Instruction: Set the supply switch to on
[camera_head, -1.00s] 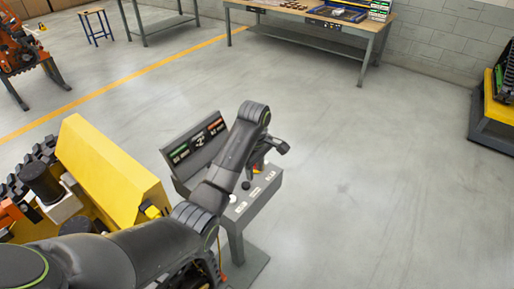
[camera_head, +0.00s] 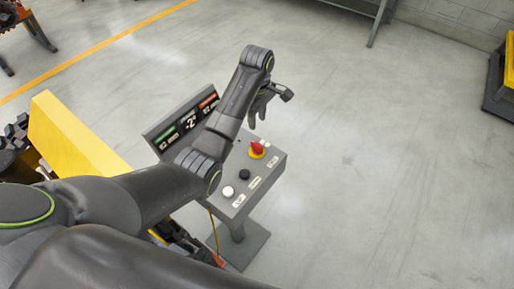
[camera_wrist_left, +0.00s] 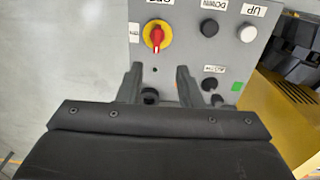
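The supply switch (camera_head: 257,149) is a red handle on a round yellow plate, on top of a grey control stand (camera_head: 268,172). In the left wrist view the switch (camera_wrist_left: 156,35) shows whole, its red handle roughly along the picture's vertical; its label is cut off at the top edge. My left gripper (camera_head: 262,108) is above the stand, near the switch. In the left wrist view its two fingers (camera_wrist_left: 160,76) are apart with nothing between them, their tips short of the switch and apart from it in the picture. My right gripper is not in view.
A white UP button (camera_wrist_left: 247,33) and a black DOWN button (camera_wrist_left: 208,29) share the panel with other black knobs (camera_wrist_left: 209,84). A display board (camera_head: 175,128) rises behind. A yellow machine (camera_head: 75,140) stands left. Floor to the right is clear.

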